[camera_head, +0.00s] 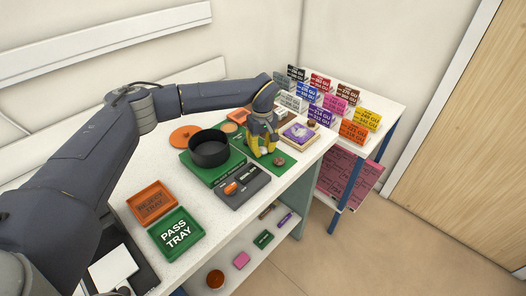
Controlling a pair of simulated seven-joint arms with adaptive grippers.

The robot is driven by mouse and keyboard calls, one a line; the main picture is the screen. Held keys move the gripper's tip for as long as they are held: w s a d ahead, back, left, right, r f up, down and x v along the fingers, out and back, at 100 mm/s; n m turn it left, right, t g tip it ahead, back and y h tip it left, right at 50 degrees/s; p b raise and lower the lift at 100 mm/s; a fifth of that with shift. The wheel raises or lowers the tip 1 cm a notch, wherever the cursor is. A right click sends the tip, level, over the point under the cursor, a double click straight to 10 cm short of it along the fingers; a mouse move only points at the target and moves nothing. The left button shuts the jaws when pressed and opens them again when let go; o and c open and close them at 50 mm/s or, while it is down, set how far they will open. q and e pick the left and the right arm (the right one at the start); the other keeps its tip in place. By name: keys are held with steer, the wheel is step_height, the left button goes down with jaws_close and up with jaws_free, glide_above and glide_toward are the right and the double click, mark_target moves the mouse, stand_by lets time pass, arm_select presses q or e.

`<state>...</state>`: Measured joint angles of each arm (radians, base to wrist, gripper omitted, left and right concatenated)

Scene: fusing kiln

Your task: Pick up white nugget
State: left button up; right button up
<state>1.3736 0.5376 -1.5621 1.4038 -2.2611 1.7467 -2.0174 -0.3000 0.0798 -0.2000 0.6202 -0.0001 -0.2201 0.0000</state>
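My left gripper (262,146) reaches down over the far right part of the white table, with its yellow-sided fingers pointing downward above a green mat (282,168). A small whitish patch shows between or just behind the fingertips; it may be the white nugget, but it is too small and covered to be sure. I cannot tell whether the fingers touch it. A brown nugget-like lump (279,161) lies on the mat just right of the fingers. My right gripper is not in view.
A black round dish (208,149) on a green base stands left of the gripper. A dark grey tool tray (243,187) lies in front. An orange tray (152,202) and green pass tray (177,233) sit nearer. A purple-topped box (299,132) and colored cards (360,131) stand right.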

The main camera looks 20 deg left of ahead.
arm_select(q)
jaws_close()
steer(key=shift+r, duration=0.1)
